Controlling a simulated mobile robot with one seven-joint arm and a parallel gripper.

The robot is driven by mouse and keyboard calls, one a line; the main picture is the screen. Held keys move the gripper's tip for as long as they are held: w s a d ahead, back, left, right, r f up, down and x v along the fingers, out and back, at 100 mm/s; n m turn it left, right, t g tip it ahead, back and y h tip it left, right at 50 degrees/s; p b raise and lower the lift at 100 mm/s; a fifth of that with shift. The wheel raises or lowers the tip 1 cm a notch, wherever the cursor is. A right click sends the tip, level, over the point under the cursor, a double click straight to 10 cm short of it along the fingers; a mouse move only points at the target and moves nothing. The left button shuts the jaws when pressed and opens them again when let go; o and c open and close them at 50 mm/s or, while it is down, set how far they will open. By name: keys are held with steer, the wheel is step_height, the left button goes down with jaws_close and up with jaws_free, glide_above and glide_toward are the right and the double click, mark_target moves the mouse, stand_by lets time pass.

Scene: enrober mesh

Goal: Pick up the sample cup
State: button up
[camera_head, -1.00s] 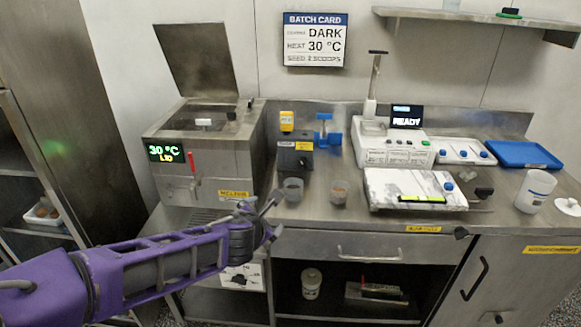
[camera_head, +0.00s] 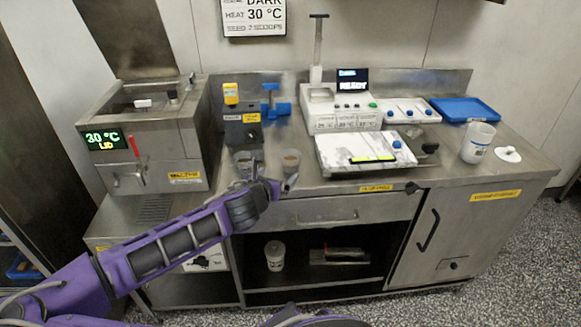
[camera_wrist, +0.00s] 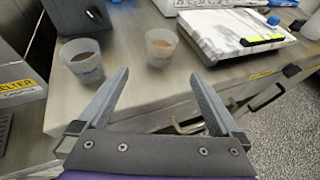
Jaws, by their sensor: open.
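Two small translucent cups with brown contents stand upright near the counter's front edge: a left cup (camera_head: 243,158) and a right cup (camera_head: 291,160). I cannot tell which is the sample cup. In the wrist view the left cup (camera_wrist: 82,60) has faint markings and stands beyond my left finger; the right cup (camera_wrist: 160,47) is ahead, between the finger lines. My gripper (camera_wrist: 158,78) is open and empty, short of both cups. In the head view my gripper (camera_head: 264,180) is at the counter's front edge and hides part of the left cup's base.
A heated machine (camera_head: 150,135) stands left, with a dark block (camera_head: 241,130) behind the cups. A marbled slab (camera_head: 365,149) lies right of them. A larger white cup (camera_head: 478,142) and white lid (camera_head: 508,154) are far right. Bare counter (camera_head: 330,187) lies along the front.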

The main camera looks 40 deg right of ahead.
mark_target(288, 168)
steer(key=x, duration=0.5)
steer(key=shift+d, duration=0.1)
steer(key=shift+f+b+x, duration=0.15)
steer(key=shift+b+x, duration=0.15)
steer(key=shift+x, duration=1.05)
steer(key=shift+f+b+x, duration=0.2)
steer(key=shift+b+x, duration=0.05)
steer(key=shift+x, duration=1.15)
steer(key=shift+c, duration=0.2)
steer(key=shift+s, duration=0.1)
steer(key=c, duration=1.4)
